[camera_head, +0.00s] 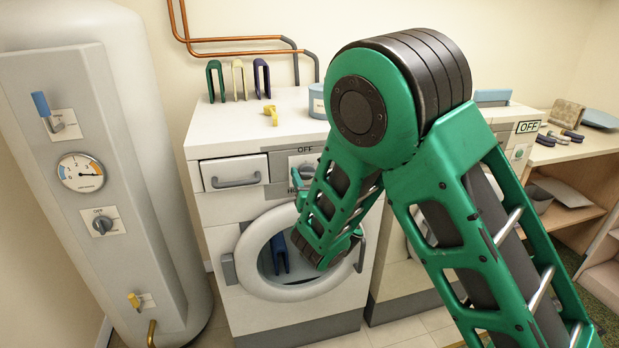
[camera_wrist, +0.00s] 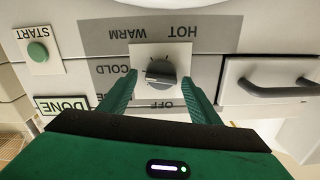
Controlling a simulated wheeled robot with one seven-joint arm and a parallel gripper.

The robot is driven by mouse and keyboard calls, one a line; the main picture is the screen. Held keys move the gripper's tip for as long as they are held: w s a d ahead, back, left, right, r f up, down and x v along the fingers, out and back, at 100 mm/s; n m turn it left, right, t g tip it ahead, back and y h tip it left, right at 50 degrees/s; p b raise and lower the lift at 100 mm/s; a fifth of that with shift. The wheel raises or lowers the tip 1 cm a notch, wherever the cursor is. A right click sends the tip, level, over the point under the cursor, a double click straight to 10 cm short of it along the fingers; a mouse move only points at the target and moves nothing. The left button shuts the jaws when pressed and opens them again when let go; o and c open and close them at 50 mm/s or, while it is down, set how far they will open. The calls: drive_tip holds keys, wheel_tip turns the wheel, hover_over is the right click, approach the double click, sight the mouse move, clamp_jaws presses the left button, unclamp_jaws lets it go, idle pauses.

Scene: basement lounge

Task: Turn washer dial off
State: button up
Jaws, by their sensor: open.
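The white washer (camera_head: 228,206) stands centre in the head view, its dial (camera_head: 303,161) and OFF mark partly behind my arm. In the upside-down wrist view the dark grey round dial (camera_wrist: 160,72) sits on a white square plate, with OFF, COLD, WARM and HOT printed around it. The exact mark it points at is hard to tell. My gripper (camera_wrist: 159,78) is open, with one green finger on each side of the dial; contact is not clear.
A drawer handle (camera_wrist: 275,88) and a green START button (camera_wrist: 38,52) flank the panel. A round door (camera_head: 245,262) is below the dial. A white tank (camera_head: 110,180) with a gauge stands left. Several coloured clips (camera_head: 238,80) stand on the washer top.

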drive_tip(key=shift+w+a, duration=0.1)
drive_tip(key=shift+w, duration=0.2)
drive_tip(key=shift+c, duration=0.3)
drive_tip(key=c, duration=0.9)
drive_tip(key=shift+c, duration=0.2)
